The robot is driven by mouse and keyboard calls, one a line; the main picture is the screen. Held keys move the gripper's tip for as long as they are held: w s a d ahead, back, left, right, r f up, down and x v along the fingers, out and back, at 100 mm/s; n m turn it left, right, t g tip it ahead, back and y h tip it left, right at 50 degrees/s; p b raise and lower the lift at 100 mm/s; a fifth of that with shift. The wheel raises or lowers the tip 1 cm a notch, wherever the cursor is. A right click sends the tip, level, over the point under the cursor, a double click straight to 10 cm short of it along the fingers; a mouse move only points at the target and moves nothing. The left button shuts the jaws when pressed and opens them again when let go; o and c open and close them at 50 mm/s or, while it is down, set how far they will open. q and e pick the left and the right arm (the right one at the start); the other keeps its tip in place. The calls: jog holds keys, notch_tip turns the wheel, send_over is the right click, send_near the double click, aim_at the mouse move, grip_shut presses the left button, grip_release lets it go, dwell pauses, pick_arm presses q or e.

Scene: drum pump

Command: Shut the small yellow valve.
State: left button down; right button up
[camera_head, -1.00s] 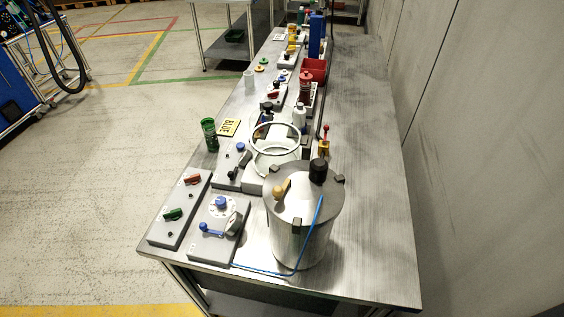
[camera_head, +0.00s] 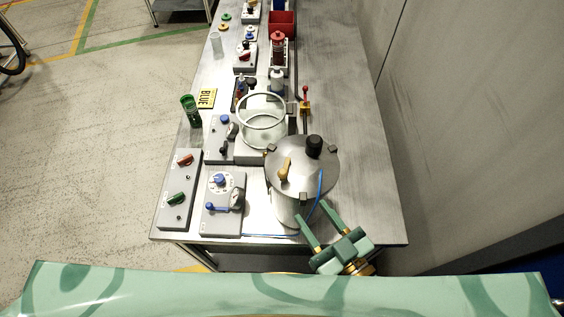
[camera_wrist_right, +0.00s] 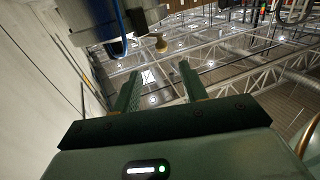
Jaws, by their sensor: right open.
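A small yellow valve (camera_head: 305,107) with an upright red lever stands on the bench behind the steel drum (camera_head: 300,180), to the right of the clear glass vessel (camera_head: 262,122). The lever's open or shut setting is too small to tell. My right gripper (camera_head: 312,212) is open and empty at the front right of the drum, well nearer to me than the valve. In the right wrist view its two fingers (camera_wrist_right: 158,72) are apart with nothing between them, and the valve does not show clearly. My left gripper is out of view.
The drum lid carries a black cap (camera_head: 314,146), a tan-handled lever (camera_head: 285,169) and a blue hose. Grey panels (camera_head: 179,190) with knobs stand at the left. A green bottle (camera_head: 190,110) and a red bin (camera_head: 282,24) are farther back. The bench's right strip (camera_head: 350,110) is clear.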

jog(key=p+x, duration=0.1)
jog(key=x, duration=1.3)
jog(key=shift+a, duration=0.1)
grip_shut()
